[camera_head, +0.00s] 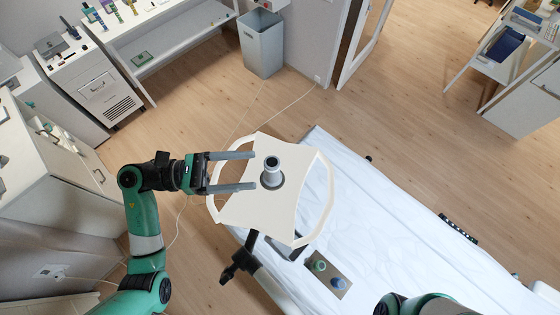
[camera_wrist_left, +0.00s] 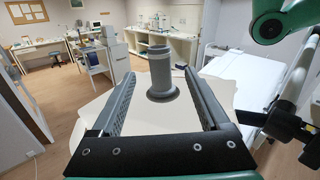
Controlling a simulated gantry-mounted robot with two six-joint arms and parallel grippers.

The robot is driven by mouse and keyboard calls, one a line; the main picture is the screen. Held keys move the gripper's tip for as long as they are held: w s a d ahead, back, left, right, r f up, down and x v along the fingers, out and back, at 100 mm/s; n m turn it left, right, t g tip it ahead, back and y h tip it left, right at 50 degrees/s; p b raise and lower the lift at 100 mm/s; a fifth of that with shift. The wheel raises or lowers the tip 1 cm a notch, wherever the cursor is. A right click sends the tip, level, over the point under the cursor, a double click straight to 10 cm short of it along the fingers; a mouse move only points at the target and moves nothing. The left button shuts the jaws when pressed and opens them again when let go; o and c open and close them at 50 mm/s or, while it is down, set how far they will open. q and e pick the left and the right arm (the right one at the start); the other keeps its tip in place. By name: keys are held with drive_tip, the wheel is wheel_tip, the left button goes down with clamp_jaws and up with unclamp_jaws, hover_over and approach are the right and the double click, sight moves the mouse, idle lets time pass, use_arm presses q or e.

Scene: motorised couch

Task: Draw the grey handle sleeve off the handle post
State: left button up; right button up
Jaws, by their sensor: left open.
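The grey handle sleeve (camera_head: 271,168) stands upright on the handle post at the middle of a cream-coloured plate (camera_head: 250,205). It also shows in the left wrist view (camera_wrist_left: 161,70), with a wider dark ring at its foot. The post itself is hidden inside the sleeve. My left gripper (camera_head: 254,171) is open, its two long fingers level and pointing at the sleeve from the left. In the left wrist view the sleeve stands between the lines of the fingers, a little beyond the tips, with no contact to be seen. My right gripper is out of view.
A couch with a white cover (camera_head: 400,240) lies below and right of the plate. Pale curved side rails (camera_head: 325,205) flank the plate. A small tray with a green and a blue item (camera_head: 328,282) lies on the couch. A grey bin (camera_head: 261,45) stands beyond.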

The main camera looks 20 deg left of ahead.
sight(272, 171)
use_arm(q)
drive_tip(key=p+x, duration=0.2)
drive_tip(key=x, duration=0.6)
drive_tip(key=shift+d+r, duration=0.1)
drive_tip(key=shift+d, duration=0.1)
drive_tip(key=shift+w+d, duration=0.35)
drive_tip(key=shift+d, duration=0.1)
drive_tip(key=shift+c, duration=0.3)
